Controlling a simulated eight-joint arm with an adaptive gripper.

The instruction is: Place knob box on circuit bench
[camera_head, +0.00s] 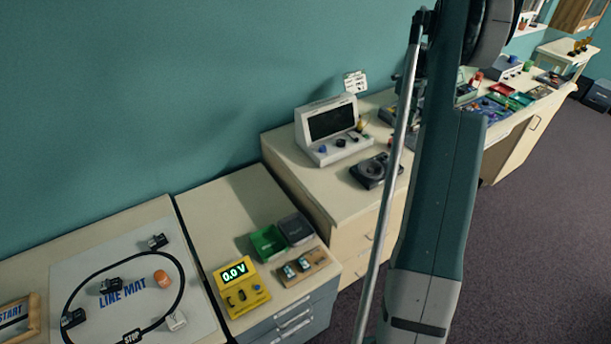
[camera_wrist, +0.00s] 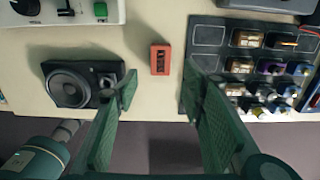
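My gripper (camera_wrist: 160,84) is open in the wrist view, with nothing between its fingertips. A small orange-red box (camera_wrist: 161,59) with a dark face lies on the cream bench top just beyond the fingertips, in line with the gap. I cannot tell for sure whether it is the knob box. In the head view, a low bench (camera_head: 222,203) at lower centre carries a yellow meter (camera_head: 243,287) reading 0.0 V and a wooden board (camera_head: 305,266) with two small parts; it looks like the circuit bench. My arm hides the gripper there.
In the wrist view, a black speaker box (camera_wrist: 85,84) is left of the orange-red box and a dark compartment tray (camera_wrist: 208,36) is right. A white console (camera_wrist: 83,10) is at top left. In the head view, green (camera_head: 268,243) and black (camera_head: 296,229) bins occupy the low bench's far right.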

